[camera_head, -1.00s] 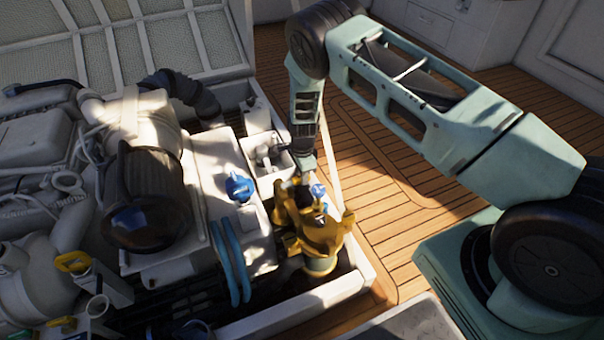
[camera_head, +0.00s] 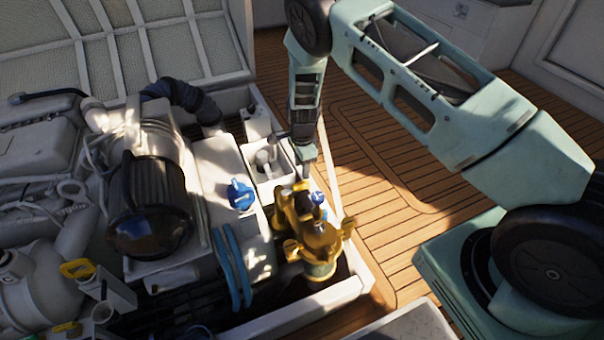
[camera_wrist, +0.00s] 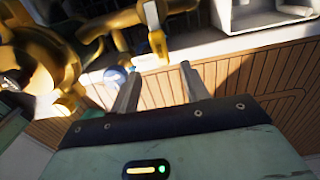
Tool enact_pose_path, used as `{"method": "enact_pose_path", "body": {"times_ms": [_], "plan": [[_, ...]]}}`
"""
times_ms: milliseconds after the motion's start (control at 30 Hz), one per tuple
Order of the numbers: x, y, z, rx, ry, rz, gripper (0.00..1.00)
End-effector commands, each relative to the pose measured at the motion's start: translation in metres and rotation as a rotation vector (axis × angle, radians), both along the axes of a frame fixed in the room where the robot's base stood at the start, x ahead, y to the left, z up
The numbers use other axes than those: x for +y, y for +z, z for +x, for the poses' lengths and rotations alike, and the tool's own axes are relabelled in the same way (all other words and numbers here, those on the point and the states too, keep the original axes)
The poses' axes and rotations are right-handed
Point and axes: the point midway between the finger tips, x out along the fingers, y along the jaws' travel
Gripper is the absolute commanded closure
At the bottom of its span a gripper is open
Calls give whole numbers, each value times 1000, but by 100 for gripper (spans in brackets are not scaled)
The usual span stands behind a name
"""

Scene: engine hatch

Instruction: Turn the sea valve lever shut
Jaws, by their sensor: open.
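The brass-coloured valve body (camera_head: 320,240) stands at the right front edge of the engine bay, with a small blue-and-white cap (camera_head: 317,197) on top. My gripper (camera_head: 307,172) is just above and behind it, pointing down. In the wrist view my gripper (camera_wrist: 160,76) has its two fingers apart with nothing held. A yellow lever-like bar (camera_wrist: 156,38) lies beyond the gap between the fingers. The brass body (camera_wrist: 50,65) shows at the left there. I cannot tell for sure which part is the sea valve lever, or whether a finger touches anything.
A blue knob (camera_head: 240,194) sits on the white box left of the valve. A dark cylinder (camera_head: 150,205) and pale hoses fill the bay. A yellow handle (camera_head: 77,268) is at the far left. The wooden deck (camera_head: 385,220) to the right is clear.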

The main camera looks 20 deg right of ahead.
Motion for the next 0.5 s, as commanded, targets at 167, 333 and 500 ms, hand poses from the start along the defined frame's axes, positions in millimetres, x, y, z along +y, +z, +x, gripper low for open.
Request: {"method": "enact_pose_path", "body": {"times_ms": [167, 333, 500], "plan": [[1, 47, 1, -3, 0, 1, 55], [1, 77, 0, -1, 0, 1, 55], [0, 93, 0, 1, 0, 1, 55]]}}
